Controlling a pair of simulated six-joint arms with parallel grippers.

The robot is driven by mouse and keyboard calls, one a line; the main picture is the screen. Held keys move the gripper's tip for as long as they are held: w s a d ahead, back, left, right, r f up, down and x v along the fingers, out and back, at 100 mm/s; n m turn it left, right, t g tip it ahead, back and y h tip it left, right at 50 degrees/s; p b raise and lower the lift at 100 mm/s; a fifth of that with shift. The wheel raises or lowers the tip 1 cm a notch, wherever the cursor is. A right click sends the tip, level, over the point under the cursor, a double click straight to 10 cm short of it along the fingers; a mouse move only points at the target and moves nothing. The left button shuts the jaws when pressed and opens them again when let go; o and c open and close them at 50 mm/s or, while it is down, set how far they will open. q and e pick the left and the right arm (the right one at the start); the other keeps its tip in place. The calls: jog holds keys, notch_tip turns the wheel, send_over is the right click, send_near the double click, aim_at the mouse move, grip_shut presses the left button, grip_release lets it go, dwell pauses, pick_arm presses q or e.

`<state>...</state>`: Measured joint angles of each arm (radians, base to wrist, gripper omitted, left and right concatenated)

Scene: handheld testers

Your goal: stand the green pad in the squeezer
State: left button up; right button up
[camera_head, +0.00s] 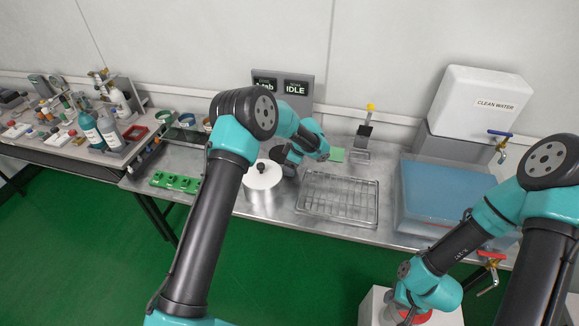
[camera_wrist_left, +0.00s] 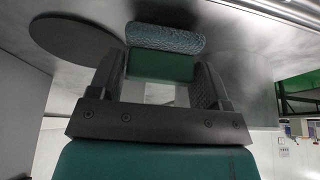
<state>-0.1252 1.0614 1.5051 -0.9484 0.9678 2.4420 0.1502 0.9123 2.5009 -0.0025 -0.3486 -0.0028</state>
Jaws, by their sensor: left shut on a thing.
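My left gripper (camera_wrist_left: 158,80) is shut on the green pad (camera_wrist_left: 160,68), a green block with a textured blue-grey part at its far end. In the head view my left gripper (camera_head: 284,157) is small and dark beside the metal pot (camera_head: 263,195), and I cannot make out the pad in it. The squeezer (camera_head: 363,138), a small metal stand with a yellow top, stands at the back of the table, right of my left gripper. My right gripper (camera_head: 404,312) is low at the right over a white block, by something red; its jaws are not clear.
A wire rack (camera_head: 338,199) lies on the metal table, with a flat green patch (camera_head: 337,155) behind it. A blue water basin (camera_head: 445,190) stands at the right under a clean-water tank (camera_head: 478,100). A green board (camera_head: 175,182) and bottles are at the left.

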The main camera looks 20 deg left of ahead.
pick_arm(q)
notch_tip(320, 180, up, 9)
jog(key=shift+r, duration=0.1)
dwell(0.8)
jog(key=shift+s+a+r+m, duration=0.2)
jog(key=shift+r+m, duration=0.1)
jog(key=shift+m, duration=0.2)
jog(key=s+r+m+t+h, duration=0.1)
jog(key=s+r+m+t, duration=0.1)
jog(key=s+m, duration=0.4)
jog(key=s+r+m+t+h, duration=0.2)
jog(key=s+r+m, duration=0.1)
jog(key=s+m, duration=0.4)
jog(key=shift+d+r+m, duration=0.25)
jog(key=shift+r+m, duration=0.15)
jog(key=shift+m, duration=0.1)
jog(key=shift+m, duration=0.3)
